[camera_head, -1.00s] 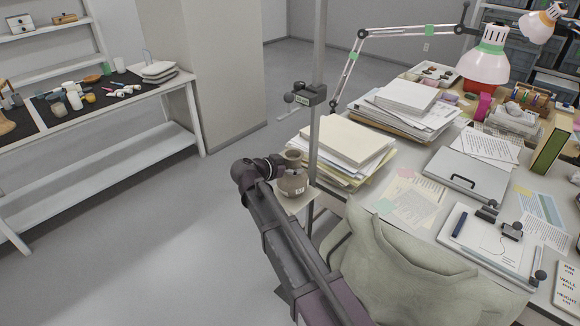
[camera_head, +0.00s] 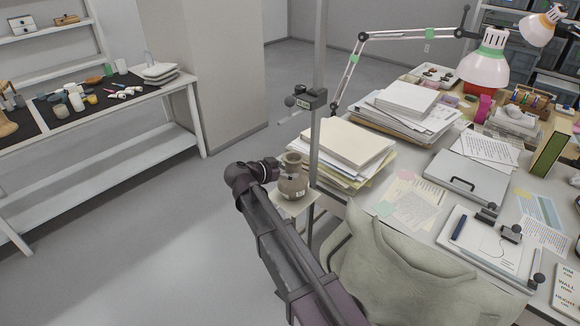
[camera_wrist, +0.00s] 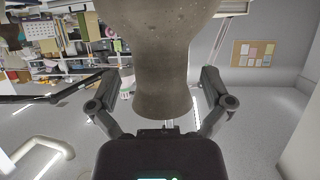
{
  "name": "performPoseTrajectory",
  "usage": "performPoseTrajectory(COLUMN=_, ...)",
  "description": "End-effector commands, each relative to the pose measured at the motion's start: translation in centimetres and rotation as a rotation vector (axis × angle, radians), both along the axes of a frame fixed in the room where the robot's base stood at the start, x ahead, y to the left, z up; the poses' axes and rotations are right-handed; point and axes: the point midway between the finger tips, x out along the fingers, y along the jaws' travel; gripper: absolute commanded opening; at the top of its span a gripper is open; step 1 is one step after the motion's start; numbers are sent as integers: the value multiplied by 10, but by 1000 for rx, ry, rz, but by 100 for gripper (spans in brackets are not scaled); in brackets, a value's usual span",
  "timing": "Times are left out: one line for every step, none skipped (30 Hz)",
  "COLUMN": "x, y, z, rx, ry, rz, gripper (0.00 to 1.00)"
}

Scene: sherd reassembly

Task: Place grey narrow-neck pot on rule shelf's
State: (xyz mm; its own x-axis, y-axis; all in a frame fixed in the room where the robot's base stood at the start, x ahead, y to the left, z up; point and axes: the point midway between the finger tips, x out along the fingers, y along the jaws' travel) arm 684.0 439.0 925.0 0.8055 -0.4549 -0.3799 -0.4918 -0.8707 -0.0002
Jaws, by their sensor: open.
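The grey narrow-neck pot (camera_head: 291,187) is upright on the small pale shelf plate (camera_head: 297,208) of the vertical rule (camera_head: 314,130). The pot's base is out of the wrist view.
A dark clamp block (camera_head: 309,98) sits on the rule above the pot. The desk at right bears paper stacks (camera_head: 350,140), a lamp (camera_head: 484,65) and a grey case (camera_head: 471,174). A draped chair (camera_head: 400,260) is in front. Floor at left is free, before a white bench (camera_head: 120,165).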

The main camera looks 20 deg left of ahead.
Motion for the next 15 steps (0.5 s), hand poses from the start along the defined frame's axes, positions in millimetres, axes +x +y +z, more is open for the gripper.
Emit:
performPoseTrajectory(x=-8, y=4, z=6, rx=0, ry=0, rz=2, gripper=100)
performPoseTrajectory(x=-11, y=6, z=8, rx=0, ry=0, rz=3, gripper=100)
performPoseTrajectory(x=-16, y=9, z=11, rx=0, ry=0, rz=3, gripper=100)
performPoseTrajectory(x=-21, y=11, z=13, rx=-1, ry=1, rz=3, gripper=100)
performPoseTrajectory(x=-25, y=14, z=15, rx=-1, ry=1, rz=3, gripper=100)
performPoseTrajectory(x=-30, y=17, z=17, rx=-1, ry=1, rz=3, gripper=100)
performPoseTrajectory(x=-34, y=19, z=19, rx=-1, ry=1, rz=3, gripper=100)
performPoseTrajectory(x=-38, y=21, z=21, rx=-1, ry=1, rz=3, gripper=100)
performPoseTrajectory(x=-44, y=24, z=24, rx=0, ry=0, rz=2, gripper=100)
performPoseTrajectory(x=-48, y=27, z=25, rx=0, ry=0, rz=2, gripper=100)
performPoseTrajectory(x=-51, y=29, z=27, rx=0, ry=0, rz=2, gripper=100)
performPoseTrajectory(x=-55, y=31, z=29, rx=0, ry=0, rz=2, gripper=100)
performPoseTrajectory(x=-58, y=33, z=30, rx=0, ry=0, rz=2, gripper=100)
performPoseTrajectory(x=-62, y=35, z=31, rx=0, ry=0, rz=2, gripper=100)
performPoseTrajectory(x=-65, y=37, z=33, rx=0, ry=0, rz=1, gripper=100)
